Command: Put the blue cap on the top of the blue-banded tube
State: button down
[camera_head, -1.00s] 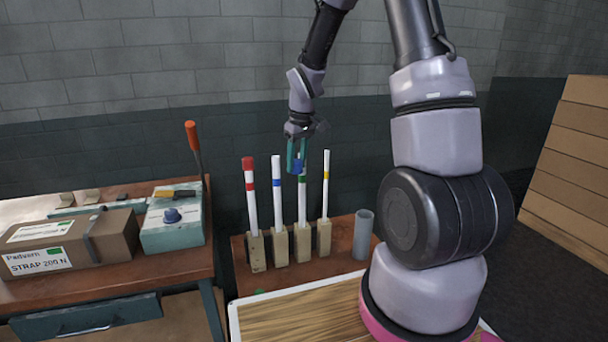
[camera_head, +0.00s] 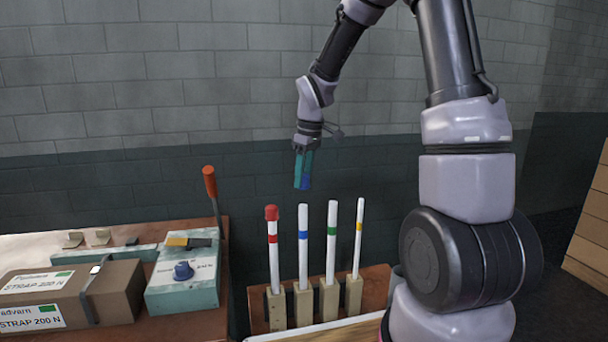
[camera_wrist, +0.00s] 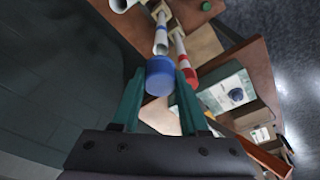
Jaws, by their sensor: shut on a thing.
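My gripper (camera_head: 303,170) is shut on the blue cap (camera_head: 305,183), which also shows between the teal fingers in the wrist view (camera_wrist: 160,76). It holds the cap in the air, above the blue-banded tube (camera_head: 303,258) and apart from it in the head view. This white tube stands upright in a wooden block (camera_head: 303,304), and its top is bare. In the wrist view the blue-banded tube (camera_wrist: 161,38) shows just beyond the cap, which hides part of it.
A red-capped tube (camera_head: 273,250) stands to the left. A green-banded tube (camera_head: 331,245) and a yellow-banded tube (camera_head: 358,238) stand close on the right. A teal box with a knob (camera_head: 185,275) and a red-handled lever (camera_head: 212,190) are farther left.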

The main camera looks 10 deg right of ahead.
aim_at(302, 205)
jog(key=shift+f, duration=2.55)
jog(key=shift+f, duration=1.3)
dwell(0.3)
grip_release()
dwell(0.5)
jog(key=shift+r, duration=0.15)
jog(key=shift+r, duration=3.9)
